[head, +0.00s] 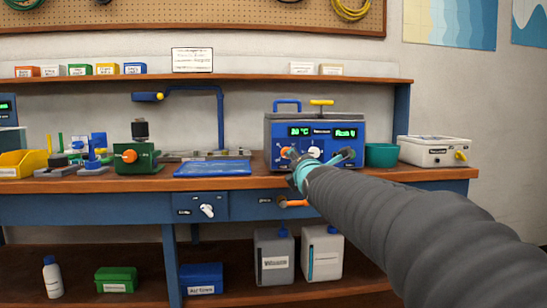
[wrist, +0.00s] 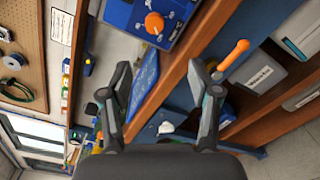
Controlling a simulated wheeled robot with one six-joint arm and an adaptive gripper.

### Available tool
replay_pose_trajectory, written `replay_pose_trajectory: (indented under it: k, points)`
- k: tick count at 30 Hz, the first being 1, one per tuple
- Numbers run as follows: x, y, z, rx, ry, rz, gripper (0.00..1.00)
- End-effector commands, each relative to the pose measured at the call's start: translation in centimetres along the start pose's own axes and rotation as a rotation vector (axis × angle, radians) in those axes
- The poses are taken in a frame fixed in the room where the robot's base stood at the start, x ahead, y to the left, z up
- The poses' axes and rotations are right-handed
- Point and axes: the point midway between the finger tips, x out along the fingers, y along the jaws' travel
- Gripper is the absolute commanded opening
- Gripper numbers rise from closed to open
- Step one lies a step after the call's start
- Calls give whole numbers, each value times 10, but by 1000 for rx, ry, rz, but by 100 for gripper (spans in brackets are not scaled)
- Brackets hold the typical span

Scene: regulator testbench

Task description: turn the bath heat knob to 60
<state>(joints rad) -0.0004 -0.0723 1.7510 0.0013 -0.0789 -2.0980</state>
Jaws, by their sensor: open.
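The bath unit (head: 320,128) is a grey and blue box on the bench, with two green displays; the left one seems to read 30 °C. Its orange knob (head: 287,152), likely the bath heat knob, is at the left of the front panel, partly close behind my gripper. In the wrist view the orange knob (wrist: 154,22) sits on the blue panel with white markings, beyond the fingertips. My gripper (wrist: 160,68) is open and empty, apart from the knob. In the head view my gripper (head: 299,172) is in front of the panel's lower left. The knob's pointer is too small to read.
A white knob (head: 314,152) sits beside the orange one. An orange handle (head: 293,203) sticks out below the bench edge. A green regulator block (head: 137,157) and blue mat (head: 213,169) lie left. A teal bowl (head: 381,155) and white box (head: 434,151) stand right.

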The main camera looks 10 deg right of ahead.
Motion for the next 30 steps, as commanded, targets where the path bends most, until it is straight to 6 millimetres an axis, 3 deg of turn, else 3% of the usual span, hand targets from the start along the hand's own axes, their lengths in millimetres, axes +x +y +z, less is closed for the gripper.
replay_pose_trajectory:
  k: [8, 30]
  points:
    - [21, 6, 4, -66, -16, 25, 62]
    - [130, 10, 6, -63, -15, 25, 62]
